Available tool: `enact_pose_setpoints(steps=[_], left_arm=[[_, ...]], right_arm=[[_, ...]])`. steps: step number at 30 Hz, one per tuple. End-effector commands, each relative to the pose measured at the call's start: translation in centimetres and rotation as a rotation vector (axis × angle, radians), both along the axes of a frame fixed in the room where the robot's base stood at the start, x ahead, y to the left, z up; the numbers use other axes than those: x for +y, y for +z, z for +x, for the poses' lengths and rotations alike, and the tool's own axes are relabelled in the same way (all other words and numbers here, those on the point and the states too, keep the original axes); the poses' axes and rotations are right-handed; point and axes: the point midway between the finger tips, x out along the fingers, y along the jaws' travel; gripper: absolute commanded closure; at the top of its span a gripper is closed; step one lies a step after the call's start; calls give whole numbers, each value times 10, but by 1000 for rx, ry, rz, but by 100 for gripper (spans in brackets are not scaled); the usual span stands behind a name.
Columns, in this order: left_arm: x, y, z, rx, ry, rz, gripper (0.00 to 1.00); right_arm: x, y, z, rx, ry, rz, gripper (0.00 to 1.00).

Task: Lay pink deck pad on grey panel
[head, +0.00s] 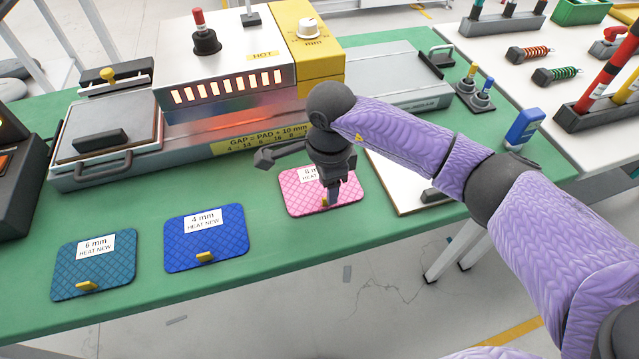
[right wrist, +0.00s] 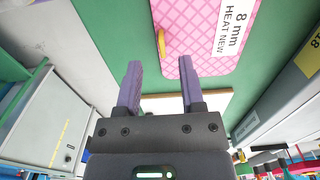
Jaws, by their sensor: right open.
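The pink deck pad (head: 299,197), labelled 8 mm, lies flat on the green table top. In the right wrist view the pad (right wrist: 204,52) shows its yellow tab (right wrist: 161,43) at its near left side. My right gripper (head: 332,200) points down at the pad beside the tab and partly covers the pad and its label. In the right wrist view its fingers (right wrist: 160,64) are apart and empty, with the tab beyond the gap between them; I cannot tell whether they touch anything. A grey panel (head: 132,118) with a black handle lies on the metal tray at the left. My left gripper is not in view.
A blue pad (head: 180,228) and a teal pad (head: 72,262) lie to the left on the green table (head: 270,250). The heater (head: 225,70) with glowing slots stands behind. A pale panel (head: 396,196) lies right of the pink pad, partly behind my arm.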

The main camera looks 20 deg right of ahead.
Motion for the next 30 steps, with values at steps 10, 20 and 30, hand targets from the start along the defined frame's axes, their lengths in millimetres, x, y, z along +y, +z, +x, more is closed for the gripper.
enact_pose_setpoints(steps=[10,20,30], left_arm=[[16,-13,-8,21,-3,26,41],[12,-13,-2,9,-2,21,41],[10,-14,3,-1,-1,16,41]], right_arm=[[-2,-43,2,1,0,2,50],[-2,-42,2,1,-1,2,100],[-2,-42,3,1,-1,2,100]])
